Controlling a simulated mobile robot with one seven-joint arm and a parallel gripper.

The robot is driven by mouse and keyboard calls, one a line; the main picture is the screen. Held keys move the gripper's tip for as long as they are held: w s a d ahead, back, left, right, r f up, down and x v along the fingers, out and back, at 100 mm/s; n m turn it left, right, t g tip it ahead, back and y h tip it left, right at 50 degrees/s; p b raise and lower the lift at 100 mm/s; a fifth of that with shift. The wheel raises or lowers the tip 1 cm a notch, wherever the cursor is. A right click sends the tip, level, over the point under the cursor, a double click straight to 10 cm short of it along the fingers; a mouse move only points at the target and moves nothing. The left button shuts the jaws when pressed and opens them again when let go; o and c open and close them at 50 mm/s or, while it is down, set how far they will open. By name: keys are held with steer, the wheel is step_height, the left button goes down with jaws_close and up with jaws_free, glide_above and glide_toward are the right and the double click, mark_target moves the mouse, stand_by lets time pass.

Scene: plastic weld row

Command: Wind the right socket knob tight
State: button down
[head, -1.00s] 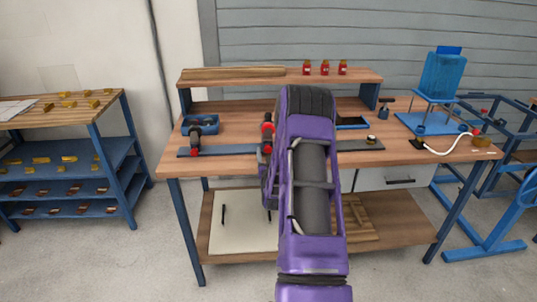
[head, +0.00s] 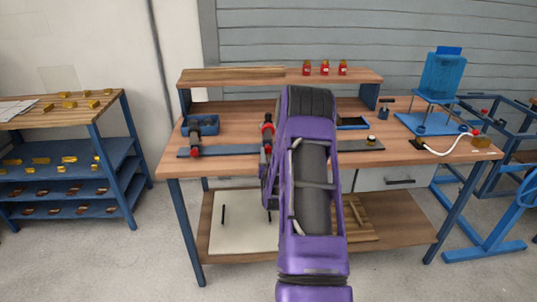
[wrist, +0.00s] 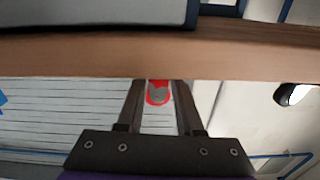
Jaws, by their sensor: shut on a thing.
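The left socket (head: 195,138), dark with a red end, stands on a long strip on the bench. A second, similar socket (head: 267,130), with red parts, stands to its right, against the left edge of my arm and partly hidden by it. In the wrist view, a red knob (wrist: 158,92) with a grey face sits between the two dark fingers of my gripper (wrist: 159,84), which is shut on it. In the head view my purple arm hides the fingertips and the knob, so its seating and turn cannot be seen.
The wooden bench edge (wrist: 160,55) runs close to the fingertips in the wrist view. A blue bin (head: 203,121) stands behind the left socket. Several small red bottles stand on the raised shelf (head: 230,77). A blue stand with tank (head: 442,75) is at right.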

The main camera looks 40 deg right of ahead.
steer(key=shift+f+m, duration=0.1)
steer(key=shift+m, duration=2.8)
steer(key=c, duration=0.6)
jaws_free()
steer(key=shift+o, duration=0.2)
